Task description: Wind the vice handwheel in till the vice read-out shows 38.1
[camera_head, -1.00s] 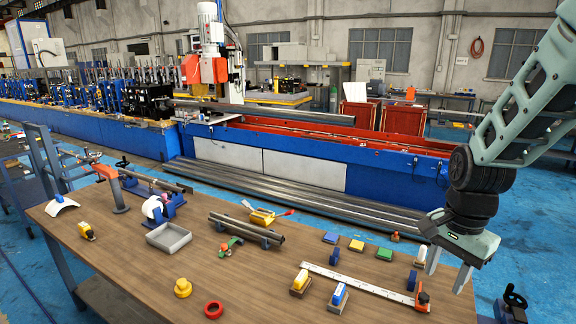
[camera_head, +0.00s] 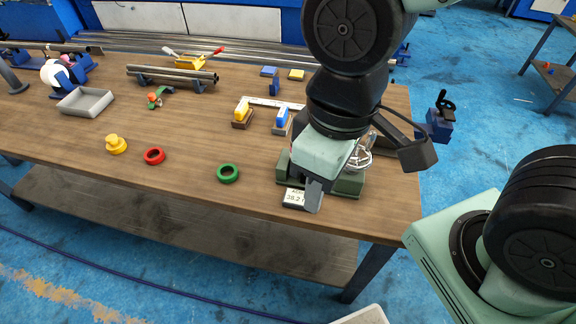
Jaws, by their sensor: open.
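The green vice (camera_head: 348,184) stands at the front right of the bench, partly hidden behind my gripper. Its small pale read-out (camera_head: 295,198) faces me at the vice's left front and seems to show 38.2, though the digits are small. A shiny, wheel-like metal part (camera_head: 360,157), which looks like the handwheel, shows just right of my gripper. My gripper (camera_head: 314,192) points down over the vice, with one grey finger visible just right of the read-out. It is open. Whether a finger touches the wheel is hidden.
A green ring (camera_head: 228,173), a red ring (camera_head: 154,156) and a yellow knob (camera_head: 116,145) lie left on the wooden bench (camera_head: 190,195). The bench's front edge is close to the vice.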

